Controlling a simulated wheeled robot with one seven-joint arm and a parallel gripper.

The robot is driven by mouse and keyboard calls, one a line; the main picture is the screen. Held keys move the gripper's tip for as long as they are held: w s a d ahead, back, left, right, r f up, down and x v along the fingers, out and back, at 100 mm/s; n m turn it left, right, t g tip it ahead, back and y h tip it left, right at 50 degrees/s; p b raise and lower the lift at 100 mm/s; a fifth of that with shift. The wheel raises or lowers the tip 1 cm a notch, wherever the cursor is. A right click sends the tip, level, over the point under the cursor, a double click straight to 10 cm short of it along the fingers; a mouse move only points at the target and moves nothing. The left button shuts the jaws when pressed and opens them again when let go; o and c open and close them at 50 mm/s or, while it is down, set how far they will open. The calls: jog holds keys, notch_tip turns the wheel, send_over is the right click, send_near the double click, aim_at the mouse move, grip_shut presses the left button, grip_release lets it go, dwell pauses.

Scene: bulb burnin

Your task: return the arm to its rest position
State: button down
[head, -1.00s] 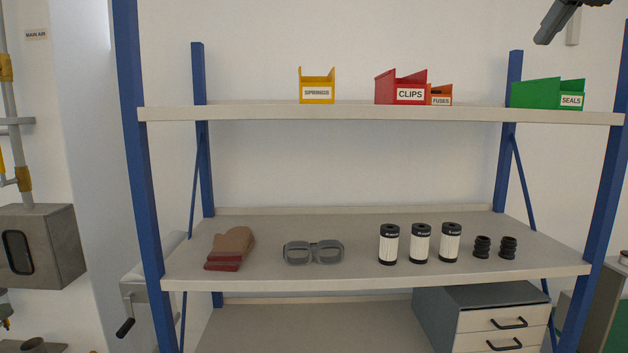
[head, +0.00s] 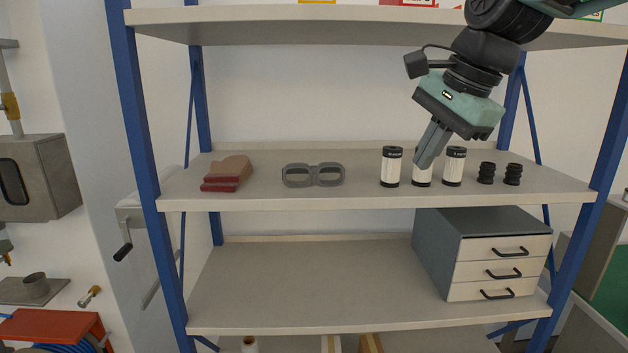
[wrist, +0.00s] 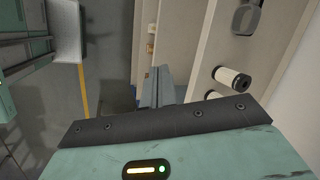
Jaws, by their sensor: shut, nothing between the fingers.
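My gripper (head: 425,160) is in the upper right of the head view, its fingers pointing down and a little left, together and empty. It hangs in front of the middle shelf and hides part of the middle filter cartridge (head: 421,180). The closed fingers also show in the wrist view (wrist: 163,85). I cannot tell from the head view how far they are from the cartridge.
A drawer unit (head: 482,255) stands on the shelf below. Blue posts (head: 144,150) frame the rack. The lower shelf's left is clear.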

jog(key=s+a+f+n+g+h+b, duration=0.1)
jog(key=s+f+n+b, duration=0.3)
jog(key=s+f+n, duration=0.6)
jog(key=s+a+f+n+g+h+b, duration=0.1)
jog(key=s+f+n+g+b, duration=0.1)
jog(key=s+f+n, duration=0.8)
jog(key=s+f+b, duration=0.1)
jog(key=s+f, duration=0.1)
jog(key=f, duration=0.3)
jog(key=s+f, duration=0.3)
jog(key=f, duration=0.2)
jog(key=shift+s+a+f+n+g+b, duration=0.25)
jog(key=shift+s+a+n+g+b, duration=0.05)
jog(key=shift+a+b, duration=0.1)
jog(key=shift+d, duration=0.1)
